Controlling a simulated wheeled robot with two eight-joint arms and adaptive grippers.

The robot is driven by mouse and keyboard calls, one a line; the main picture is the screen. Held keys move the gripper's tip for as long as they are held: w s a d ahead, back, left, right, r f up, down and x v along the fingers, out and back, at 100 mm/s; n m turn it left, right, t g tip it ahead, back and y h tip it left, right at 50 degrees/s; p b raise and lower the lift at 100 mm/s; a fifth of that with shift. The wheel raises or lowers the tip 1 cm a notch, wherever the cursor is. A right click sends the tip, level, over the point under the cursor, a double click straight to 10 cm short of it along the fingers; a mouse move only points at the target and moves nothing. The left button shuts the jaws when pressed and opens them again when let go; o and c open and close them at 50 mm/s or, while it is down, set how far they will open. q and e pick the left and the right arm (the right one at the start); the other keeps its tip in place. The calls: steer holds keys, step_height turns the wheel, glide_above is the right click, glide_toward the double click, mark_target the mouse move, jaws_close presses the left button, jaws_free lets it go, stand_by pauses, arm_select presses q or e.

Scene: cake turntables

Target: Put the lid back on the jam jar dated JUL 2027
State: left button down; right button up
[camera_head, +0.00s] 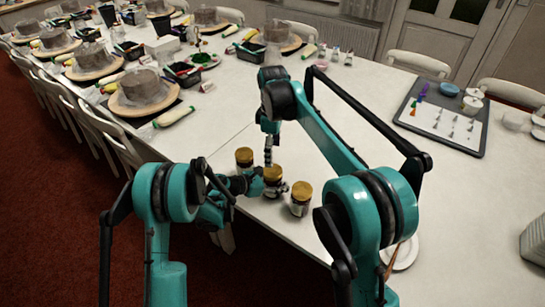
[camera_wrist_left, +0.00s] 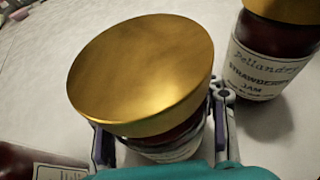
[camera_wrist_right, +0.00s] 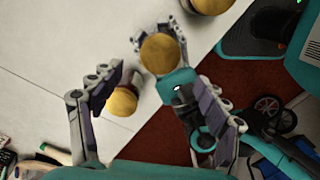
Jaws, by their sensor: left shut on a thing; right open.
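Three dark red jam jars with gold lids stand in a row on the white table. My left gripper (camera_head: 262,184) is shut on the middle jar (camera_head: 272,185); in the left wrist view its gold lid (camera_wrist_left: 140,70) covers the jar's top, but I cannot tell whether it is fully seated. The back jar (camera_head: 244,160) and front jar (camera_head: 301,199) stand apart on either side. One neighbour (camera_wrist_left: 275,60) reads strawberry jam; no date is legible. My right gripper (camera_wrist_right: 158,78) is open and empty above the middle jar, its fingers apart around the lid in view.
The table edge with red carpet beyond is close to the jars. A white plate (camera_head: 404,254) lies near the front, partly hidden by my right arm. A dark tray (camera_head: 437,123) with small items is at right. Cake turntables fill the far left; the table centre is clear.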

mark_target(273, 170)
steer(key=shift+f, duration=4)
steer(key=c, duration=1.2)
steer(key=o, duration=1.3)
steer(key=shift+c, duration=0.2)
